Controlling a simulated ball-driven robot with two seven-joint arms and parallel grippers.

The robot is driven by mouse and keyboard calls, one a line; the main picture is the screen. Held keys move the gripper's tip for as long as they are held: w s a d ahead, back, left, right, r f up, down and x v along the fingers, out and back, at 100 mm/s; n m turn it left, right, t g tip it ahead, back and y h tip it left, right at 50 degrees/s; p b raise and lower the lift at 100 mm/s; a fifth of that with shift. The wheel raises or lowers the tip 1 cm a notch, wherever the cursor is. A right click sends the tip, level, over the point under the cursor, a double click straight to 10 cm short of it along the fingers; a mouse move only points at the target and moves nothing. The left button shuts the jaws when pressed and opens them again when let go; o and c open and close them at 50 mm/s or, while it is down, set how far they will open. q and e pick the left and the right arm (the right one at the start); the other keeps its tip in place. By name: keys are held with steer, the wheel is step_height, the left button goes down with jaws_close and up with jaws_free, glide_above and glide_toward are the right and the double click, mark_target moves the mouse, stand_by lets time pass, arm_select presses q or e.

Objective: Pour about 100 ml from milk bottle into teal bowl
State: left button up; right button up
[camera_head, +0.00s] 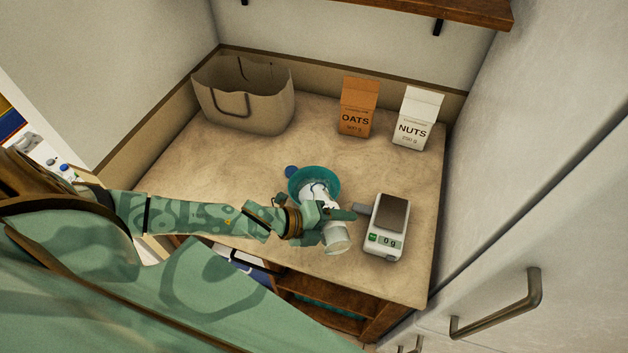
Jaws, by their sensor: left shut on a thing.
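The teal bowl (325,174) stands near the middle of the counter. My left gripper (325,212) is shut on the white milk bottle (335,239). The bottle is tilted, with its upper end at the bowl and its base toward the front of the counter. The gripper and bottle cover the near part of the bowl, so I cannot see whether milk is flowing or how much is in the bowl. My right gripper is not in view.
A scale (386,226) reading 0 g stands right of the bottle. A blue cap (291,171) lies left of the bowl. A bag (243,95), an oats box (357,108) and a nuts box (416,118) stand at the back. The counter's left part is clear.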

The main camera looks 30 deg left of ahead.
arm_select(q)
steer(key=shift+w+r+n+h+p, duration=0.1)
steer(key=shift+r+n+h+p, duration=0.2)
steer(key=shift+p, duration=0.1)
stand_by(1.1)
steer(key=shift+f, duration=0.25)
steer(key=f+m+y+b, duration=0.1)
steer(key=f+b, duration=0.1)
steer(key=b, duration=0.1)
steer(key=shift+m+t, duration=0.3)
steer(key=shift+t, duration=0.1)
steer(key=shift+r, duration=0.3)
steer(key=shift+f+m+y+b, duration=0.3)
steer(key=shift+f+b, duration=0.2)
steer(key=shift+b, duration=0.25)
steer(key=shift+f, duration=0.1)
steer(key=shift+s+r, duration=0.2)
steer(key=shift+d, duration=0.1)
